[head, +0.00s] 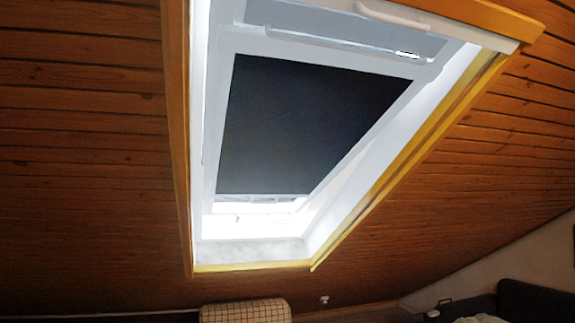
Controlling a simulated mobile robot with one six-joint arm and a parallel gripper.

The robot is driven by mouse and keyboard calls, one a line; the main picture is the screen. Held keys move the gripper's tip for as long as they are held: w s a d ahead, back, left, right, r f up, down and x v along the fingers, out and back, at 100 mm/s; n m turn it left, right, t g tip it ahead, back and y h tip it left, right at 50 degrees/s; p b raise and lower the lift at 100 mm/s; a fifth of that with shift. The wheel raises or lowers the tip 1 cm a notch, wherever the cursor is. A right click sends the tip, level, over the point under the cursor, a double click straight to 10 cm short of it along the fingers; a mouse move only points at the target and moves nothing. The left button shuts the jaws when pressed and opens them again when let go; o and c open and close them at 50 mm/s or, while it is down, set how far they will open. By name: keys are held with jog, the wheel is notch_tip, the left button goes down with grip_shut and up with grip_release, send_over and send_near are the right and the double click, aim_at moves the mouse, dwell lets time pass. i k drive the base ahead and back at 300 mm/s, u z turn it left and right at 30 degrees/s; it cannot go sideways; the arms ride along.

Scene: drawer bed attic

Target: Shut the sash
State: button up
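The window sash (222,130) is a white frame set in a sloping wood-panelled ceiling. A dark blind (300,125) covers most of its pane. A white handle bar (400,18) runs along the top right, and a thinner pale bar (345,46) crosses just below it. Bright light shows below the blind, near the lower end of the opening. The sash looks tilted relative to the outer wooden frame (178,140), but I cannot tell how wide any gap is. My gripper is not in view.
Wood-panelled slopes (85,150) lie on both sides of the window. A pale patterned padded piece (245,312) is at the bottom centre. Dark seating (530,300) stands at the lower right by a pale wall (500,265). The floor is not visible.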

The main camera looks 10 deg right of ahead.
aim_at(225, 38)
jog(key=u, duration=0.05)
jog(key=i, duration=2.85)
jog(key=u, duration=0.25)
